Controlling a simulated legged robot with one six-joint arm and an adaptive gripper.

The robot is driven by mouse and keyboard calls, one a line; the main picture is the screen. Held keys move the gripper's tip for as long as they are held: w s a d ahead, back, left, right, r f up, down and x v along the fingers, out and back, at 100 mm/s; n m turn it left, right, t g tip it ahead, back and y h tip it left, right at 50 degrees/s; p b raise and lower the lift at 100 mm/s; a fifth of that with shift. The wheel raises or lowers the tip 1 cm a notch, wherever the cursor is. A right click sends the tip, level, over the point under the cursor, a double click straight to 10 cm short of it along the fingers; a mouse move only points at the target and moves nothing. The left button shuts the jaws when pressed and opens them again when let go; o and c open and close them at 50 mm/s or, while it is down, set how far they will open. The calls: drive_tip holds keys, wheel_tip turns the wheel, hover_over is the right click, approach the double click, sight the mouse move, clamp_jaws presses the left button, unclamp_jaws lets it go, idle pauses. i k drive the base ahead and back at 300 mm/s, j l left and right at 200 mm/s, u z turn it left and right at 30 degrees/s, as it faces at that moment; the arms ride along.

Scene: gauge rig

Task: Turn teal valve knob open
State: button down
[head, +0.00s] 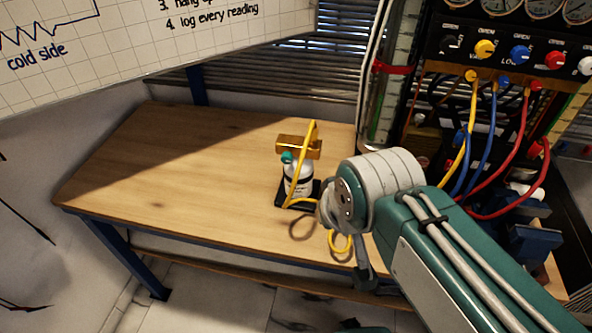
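A small teal knob (287,157) sits at the left, near side of a brass block (299,146). The block is on top of a white bottle (299,180) with a dark band, upright on a black base (283,199). Whether the knob is open or closed is too small to tell. My arm's large grey joint stands just right of the bottle, in front of its right side. A dark end part (364,275), perhaps of my gripper, hangs below that joint. Its fingers are not clear, and no contact with the knob shows.
A yellow hose (312,135) loops over the block and down the wooden table (170,170). The table's left half is clear. At the right stands a gauge panel (515,52) with yellow, blue, red and white knobs and coloured hoses. A whiteboard (120,40) overhangs the upper left.

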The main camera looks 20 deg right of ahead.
sight(286, 157)
drive_tip(key=k+j+z, duration=0.15)
drive_tip(key=j+z, duration=0.15)
drive_tip(key=z, duration=0.15)
drive_tip(key=k+j+z, duration=0.2)
drive_tip(key=z, duration=0.3)
